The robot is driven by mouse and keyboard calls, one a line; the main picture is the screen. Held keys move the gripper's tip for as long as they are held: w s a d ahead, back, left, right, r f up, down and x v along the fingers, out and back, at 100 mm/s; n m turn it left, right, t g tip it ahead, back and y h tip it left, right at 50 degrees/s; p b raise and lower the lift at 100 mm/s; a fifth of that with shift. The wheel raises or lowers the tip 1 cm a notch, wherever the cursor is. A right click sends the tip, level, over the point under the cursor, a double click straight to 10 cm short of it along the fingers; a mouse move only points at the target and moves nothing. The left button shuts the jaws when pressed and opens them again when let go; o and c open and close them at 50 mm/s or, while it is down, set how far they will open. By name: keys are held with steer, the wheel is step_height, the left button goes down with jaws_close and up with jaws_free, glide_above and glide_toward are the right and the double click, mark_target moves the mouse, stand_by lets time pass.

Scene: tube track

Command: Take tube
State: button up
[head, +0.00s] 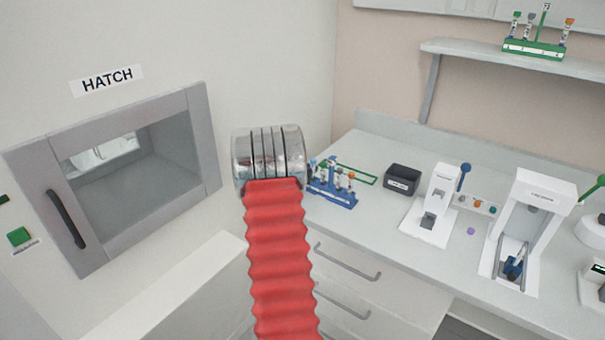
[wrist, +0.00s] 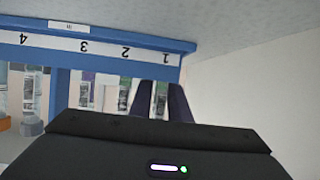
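A blue tube rack (head: 333,198) stands on the counter just right of my arm and holds several capped tubes. In the wrist view the rack (wrist: 215,45) shows from close by, with a white strip numbered 4 to 1 that appears upside down. Several labelled tubes hang below the strip, one near the 4 (wrist: 32,95) and another near the 3 (wrist: 88,92). The two dark fingers of my gripper (wrist: 162,102) are at the 1 end, with a narrow labelled tube showing between them. Whether they touch it cannot be told. My arm hides the gripper in the head view.
A green rack (head: 345,172) lies behind the blue one. A black box (head: 402,179) and white devices (head: 432,205) (head: 525,225) stand to the right. A shelf (head: 465,51) holds another green rack (head: 533,48). A closed hatch (head: 130,175) is at left.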

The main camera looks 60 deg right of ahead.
jaws_close()
step_height(320, 180, up, 7)
steer(key=w+a, duration=0.1)
steer(key=a, duration=1.7)
steer(key=shift+w, duration=0.4)
